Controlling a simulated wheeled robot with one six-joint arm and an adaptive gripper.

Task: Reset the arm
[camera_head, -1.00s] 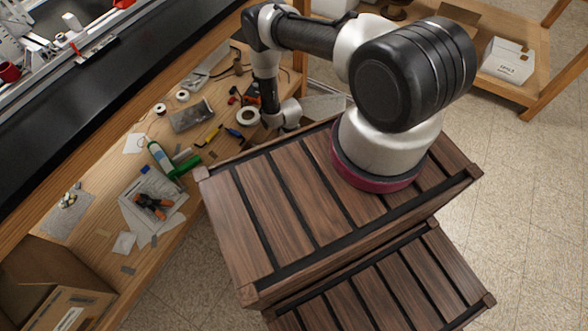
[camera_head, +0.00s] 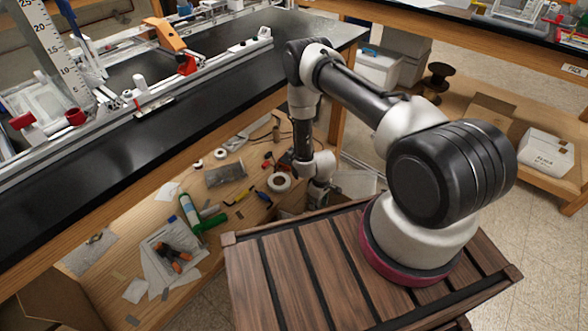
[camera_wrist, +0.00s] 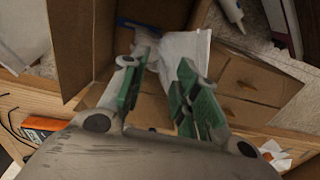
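My arm (camera_head: 345,85) rises from its base on the wooden slatted top, bends at the elbow and hangs down over the bench side. In the wrist view my gripper (camera_wrist: 163,65) has its two green-padded fingers apart, with a clear gap between them. A white thing (camera_wrist: 184,46) shows beyond and between the fingertips; I see no grip on it. In the head view the gripper end is small and partly hidden near the slatted top's far edge.
The slatted wooden top (camera_head: 290,275) lies under my arm. Left, a lower wooden shelf holds a tape roll (camera_head: 280,182), a green-and-white tube (camera_head: 190,210), and orange-handled pliers (camera_head: 173,256). A black bench top (camera_head: 150,130) runs above. In the wrist view a cardboard box (camera_wrist: 72,45) stands close at left.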

